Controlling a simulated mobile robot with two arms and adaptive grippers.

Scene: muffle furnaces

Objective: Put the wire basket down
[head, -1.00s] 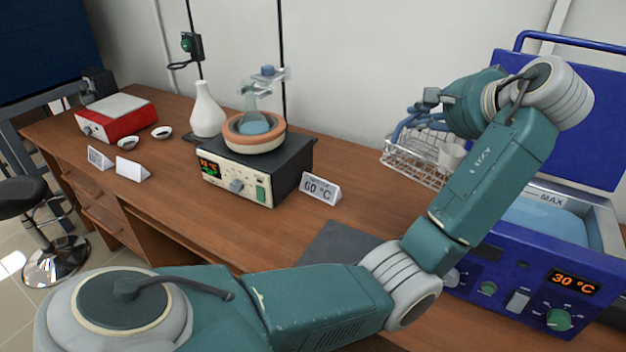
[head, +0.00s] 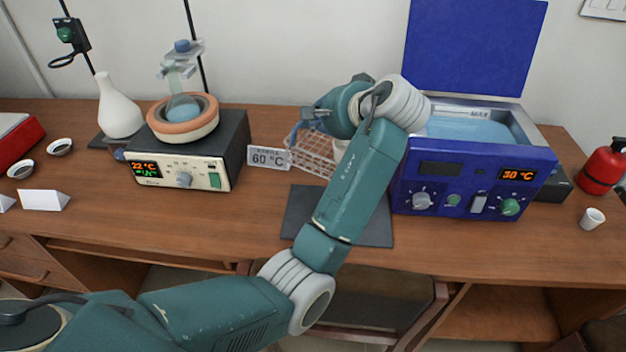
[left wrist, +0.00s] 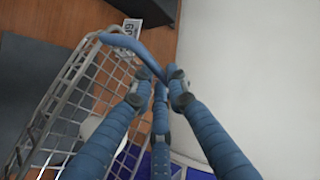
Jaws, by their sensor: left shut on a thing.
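The wire basket (head: 312,158) is in the head view between the 60 °C sign and the blue water bath, behind the dark mat. In the left wrist view its wire side (left wrist: 62,112) fills the left, and a white vessel (left wrist: 108,128) shows inside it. My left gripper (head: 322,122) is above the basket. In the left wrist view the gripper (left wrist: 158,82) is shut on the basket's blue handle (left wrist: 125,42). My arm hides the basket's right part. I cannot tell whether its bottom touches the table. My right gripper is not in view.
The blue water bath (head: 470,185), lid up, stands close on the right. The 60 °C sign (head: 268,158) and the hotplate (head: 185,165) with a bowl and flask stand left. The dark mat (head: 300,210) in front looks bare where visible.

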